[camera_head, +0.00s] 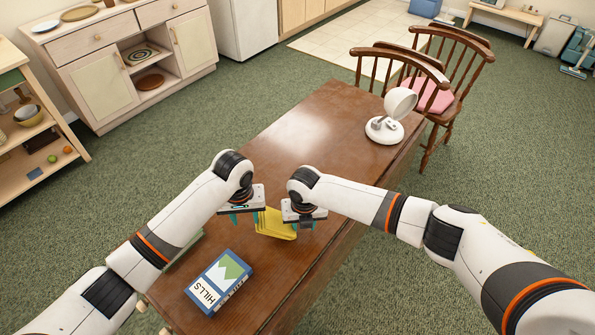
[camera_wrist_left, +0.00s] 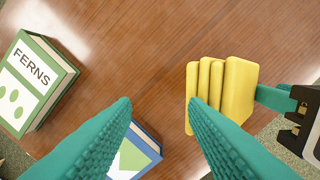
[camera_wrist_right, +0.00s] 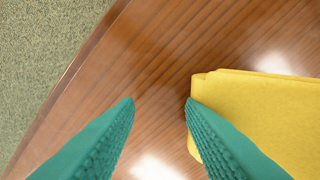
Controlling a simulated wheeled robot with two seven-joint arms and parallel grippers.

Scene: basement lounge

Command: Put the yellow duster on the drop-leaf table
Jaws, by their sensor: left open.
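The yellow duster (camera_head: 276,223), a folded cloth, is at the brown drop-leaf table (camera_head: 300,135), between my two grippers. It also shows with its stacked folds in the left wrist view (camera_wrist_left: 235,88) and at the right of the right wrist view (camera_wrist_right: 265,110). My left gripper (camera_head: 246,216) is open and empty; its right finger overlaps the duster's near edge in its wrist view. My right gripper (camera_head: 305,222) has its fingers apart, with bare tabletop between them; one finger overlaps the duster's edge. I cannot tell whether either finger touches it.
A blue book marked HILLS (camera_head: 219,282) lies on the table's near end. A green book marked FERNS (camera_wrist_left: 36,82) shows in the left wrist view, mostly hidden by my left arm in the head view. A white lamp (camera_head: 385,130) stands at the far end, near wooden chairs (camera_head: 428,95).

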